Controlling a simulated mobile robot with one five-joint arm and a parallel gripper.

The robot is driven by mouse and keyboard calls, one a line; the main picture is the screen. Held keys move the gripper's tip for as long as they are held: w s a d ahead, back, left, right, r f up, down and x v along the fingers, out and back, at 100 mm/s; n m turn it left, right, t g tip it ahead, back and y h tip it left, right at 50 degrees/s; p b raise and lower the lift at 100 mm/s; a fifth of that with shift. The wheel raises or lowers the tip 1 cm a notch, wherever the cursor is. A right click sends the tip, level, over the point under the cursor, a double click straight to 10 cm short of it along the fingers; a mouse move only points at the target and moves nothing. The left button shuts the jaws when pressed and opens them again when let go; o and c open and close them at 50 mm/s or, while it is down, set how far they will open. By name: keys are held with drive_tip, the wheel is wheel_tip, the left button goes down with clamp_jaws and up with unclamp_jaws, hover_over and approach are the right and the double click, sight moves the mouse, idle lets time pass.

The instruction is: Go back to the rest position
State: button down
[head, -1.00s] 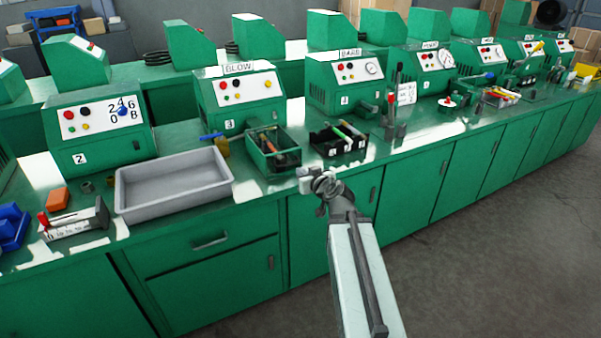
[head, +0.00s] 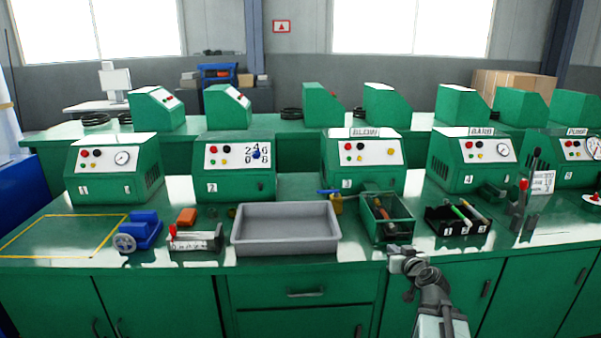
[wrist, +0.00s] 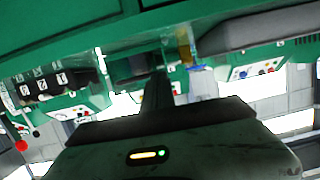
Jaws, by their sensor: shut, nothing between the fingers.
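My gripper (head: 402,258) is in the lower right of the head view, in front of the bench's front edge, below the green open box. Its fingers are shut and hold nothing. My arm rises to it from the bottom edge. The wrist view is tilted and upside down, with the dark gripper body (wrist: 170,140) filling its lower middle. The bench and its machines show behind it.
On the green bench (head: 190,255) are a grey tray (head: 285,246), the green box (head: 372,232) with tools, a black bin (head: 440,230) with markers, a blue vise (head: 140,230) and an orange block (head: 187,216). Numbered machines (head: 258,165) stand behind. Yellow tape (head: 60,257) marks a clear area left.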

drive_tip(key=w+a+f+n+g+y, duration=0.1)
drive_tip(key=a+f+n+g+y, duration=0.2)
drive_tip(key=a, duration=1.2)
drive_tip(key=s+a+f+n+g, duration=0.2)
drive_tip(key=s+a+f+g, duration=0.25)
drive_tip(key=a+f, duration=0.35)
drive_tip(key=s+d+f+m+g+h, duration=0.2)
drive_tip(key=s+f+g, duration=0.1)
drive_tip(key=s, duration=0.4)
drive_tip(key=s+d+f+m+g+h, duration=0.1)
drive_tip(key=s+f+m+g, duration=0.2)
drive_tip(key=s, duration=0.5)
wheel_tip(320, 180, up, 14)
drive_tip(key=g+p, duration=0.1)
drive_tip(key=p, duration=1.3)
drive_tip(key=shift+s+d+r, duration=0.2)
drive_tip(key=shift+d+r, duration=0.05)
